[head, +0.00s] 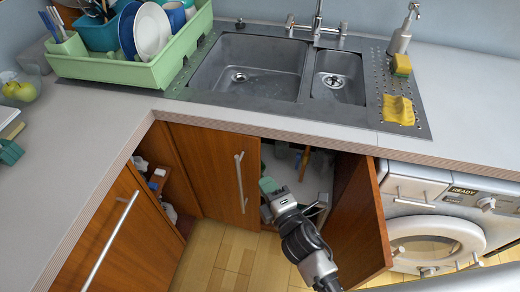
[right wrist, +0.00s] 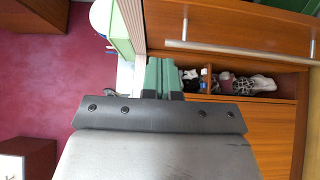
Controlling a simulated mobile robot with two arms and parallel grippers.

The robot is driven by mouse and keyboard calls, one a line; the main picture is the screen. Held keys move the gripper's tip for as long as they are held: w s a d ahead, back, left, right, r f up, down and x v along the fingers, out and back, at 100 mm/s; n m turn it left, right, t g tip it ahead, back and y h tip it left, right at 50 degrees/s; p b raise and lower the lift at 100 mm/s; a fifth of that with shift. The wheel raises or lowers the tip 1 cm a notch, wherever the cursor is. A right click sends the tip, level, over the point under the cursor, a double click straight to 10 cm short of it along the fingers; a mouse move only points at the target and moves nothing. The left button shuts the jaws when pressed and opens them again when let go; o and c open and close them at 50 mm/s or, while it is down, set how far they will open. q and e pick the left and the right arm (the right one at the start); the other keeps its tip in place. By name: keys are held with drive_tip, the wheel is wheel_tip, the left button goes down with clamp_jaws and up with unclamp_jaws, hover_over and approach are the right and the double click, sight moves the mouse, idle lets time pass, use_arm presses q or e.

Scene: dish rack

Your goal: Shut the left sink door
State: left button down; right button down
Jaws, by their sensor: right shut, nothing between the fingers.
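The left sink door (head: 215,175) is a brown wooden panel with an upright metal handle (head: 240,183). Its top edge runs along under the counter edge, and it looks shut or nearly so. The right sink door (head: 360,222) stands wide open toward me, showing the dim cupboard inside. My right gripper (head: 269,187) has green fingertips, shut and empty, just right of the left door's free edge, in front of the opening. I cannot tell if it touches the door. In the right wrist view its fingers (right wrist: 162,78) are together. My left gripper is not in view.
An open shelf (head: 158,180) with small items is left of the left door, beside another cabinet door (head: 120,235) with a long handle. A washing machine (head: 437,235) stands at the right. The sink (head: 250,67) and green dish rack (head: 135,72) are above. Floor (head: 225,262) is clear.

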sight(255, 146)
drive_tip(key=x, duration=0.3)
drive_tip(key=d+x, duration=0.1)
drive_tip(key=x, duration=0.2)
drive_tip(key=d+p+x, duration=0.1)
drive_tip(key=x, duration=0.2)
drive_tip(key=shift+w, duration=0.45)
drive_tip(key=shift+w+d, duration=0.25)
drive_tip(key=shift+w, duration=0.25)
drive_tip(key=w, duration=0.1)
drive_tip(key=w+d, duration=0.1)
drive_tip(key=shift+w+d+f, duration=0.1)
drive_tip(key=shift+w, duration=0.3)
drive_tip(key=shift+s, duration=0.15)
